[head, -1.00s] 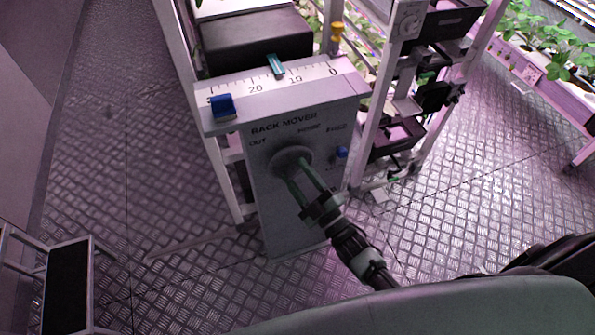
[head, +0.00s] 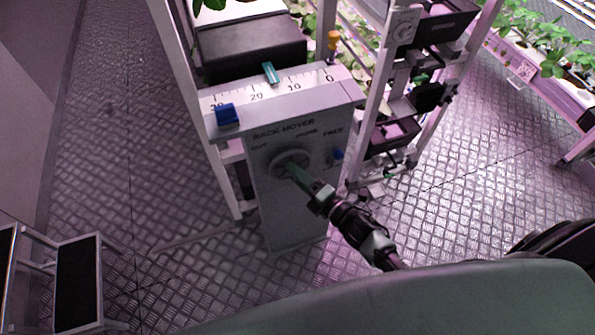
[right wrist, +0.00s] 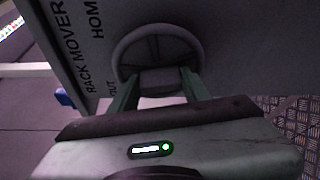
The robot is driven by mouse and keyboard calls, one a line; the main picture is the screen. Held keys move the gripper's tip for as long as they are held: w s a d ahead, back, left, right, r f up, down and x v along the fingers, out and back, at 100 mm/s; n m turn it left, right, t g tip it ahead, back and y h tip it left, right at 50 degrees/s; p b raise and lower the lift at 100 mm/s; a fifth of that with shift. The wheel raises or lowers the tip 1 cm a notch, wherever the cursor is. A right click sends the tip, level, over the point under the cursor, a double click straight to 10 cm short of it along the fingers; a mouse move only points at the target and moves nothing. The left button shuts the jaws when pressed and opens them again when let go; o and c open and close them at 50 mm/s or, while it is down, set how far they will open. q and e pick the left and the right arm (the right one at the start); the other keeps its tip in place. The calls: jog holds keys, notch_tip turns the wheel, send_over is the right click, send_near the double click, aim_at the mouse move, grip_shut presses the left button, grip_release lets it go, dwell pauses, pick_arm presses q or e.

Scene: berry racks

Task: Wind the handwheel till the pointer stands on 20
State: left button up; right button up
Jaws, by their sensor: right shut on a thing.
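The rack mover (head: 292,195) is a grey box with a scale (head: 312,80) along its top. The teal pointer (head: 270,72) stands between the 10 and 20 marks, roughly midway. The round handwheel (head: 279,160) is on the front panel and shows large in the right wrist view (right wrist: 124,50). In the head view the fingers appear almost edge-on and cover part of the wheel. My left gripper is out of view.
A blue block (head: 227,115) sits at the 30 end of the scale. Plant racks (head: 385,95) stand behind and to the right. A step stool (head: 78,285) stands at lower left. The metal floor left of the box is clear.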

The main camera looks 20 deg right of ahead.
jog(key=shift+a+r+n+g+h+p, duration=0.1)
jog(key=shift+n+g+h+p, duration=0.3)
jog(key=shift+n+h+p, duration=0.7)
jog(key=shift+a+r+n+g+h+p, duration=0.1)
jog(key=shift+n+g+h+p, duration=0.25)
jog(key=shift+n, duration=1.35)
jog(key=shift+f, duration=0.1)
jog(key=shift+s, duration=0.1)
jog(key=o, duration=1.4)
jog(key=shift+c, duration=0.2)
jog(key=v, duration=0.7)
jog(key=shift+s+d+b, duration=0.2)
jog(key=shift+s+b, duration=0.1)
jog(key=shift+c, duration=0.3)
